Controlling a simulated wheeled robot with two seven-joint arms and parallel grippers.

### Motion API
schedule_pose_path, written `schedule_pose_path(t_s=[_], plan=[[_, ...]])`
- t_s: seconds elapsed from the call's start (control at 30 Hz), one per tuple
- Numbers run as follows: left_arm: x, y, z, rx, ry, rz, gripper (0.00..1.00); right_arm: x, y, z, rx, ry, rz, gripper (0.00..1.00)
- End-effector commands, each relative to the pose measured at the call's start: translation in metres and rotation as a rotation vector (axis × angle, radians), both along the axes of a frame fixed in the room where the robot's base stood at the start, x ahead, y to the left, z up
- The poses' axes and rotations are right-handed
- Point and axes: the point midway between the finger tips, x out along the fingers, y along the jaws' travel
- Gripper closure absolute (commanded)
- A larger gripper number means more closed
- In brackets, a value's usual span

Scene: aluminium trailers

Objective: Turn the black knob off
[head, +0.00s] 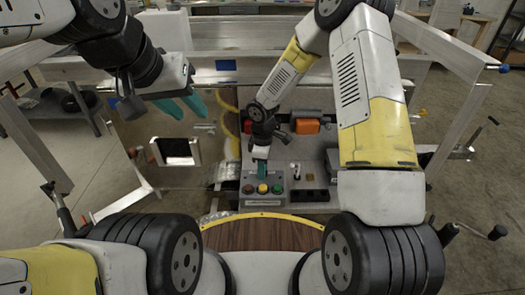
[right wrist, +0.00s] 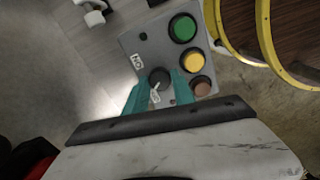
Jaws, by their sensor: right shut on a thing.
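The black knob (right wrist: 160,75) sits on a grey control box (right wrist: 130,43) beside green, yellow and brown round buttons. Small white labels lie on either side of it, one reading like "ON". My right gripper (right wrist: 161,88) has its teal fingers on both sides of the knob and is shut on it. In the head view the right gripper (head: 261,172) reaches down to the control box (head: 262,201) and hides the knob. My left gripper (head: 184,110) is open and empty, up at the left, away from the box.
An orange part (head: 306,126) and black sockets (head: 310,195) are on the panel near the box. A wood-topped surface with a yellow edge (head: 262,236) is in front.

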Motion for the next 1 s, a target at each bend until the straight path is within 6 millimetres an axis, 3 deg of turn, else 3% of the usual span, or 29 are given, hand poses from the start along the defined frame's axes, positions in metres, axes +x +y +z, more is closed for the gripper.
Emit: schedule_pose_path(t_s=[0.4,0.93,0.97,1.0], plan=[[0.0000,0.0000,0.0000,0.000,0.000,0.000,0.64,0.0003,-0.0010,0.0002,-0.002,-0.001,0.170,1.00],[0.0000,0.0000,0.0000,0.000,0.000,0.000,0.64,0.0005,-0.0010,0.0002,-0.002,-0.001,0.189,1.00],[0.0000,0.0000,0.0000,0.000,0.000,0.000,0.64,0.0005,-0.0011,0.0002,-0.002,-0.001,0.189,0.64],[0.0000,0.0000,0.0000,0.000,0.000,0.000,0.64,0.0005,-0.0010,0.0002,-0.002,-0.001,0.189,0.56]])
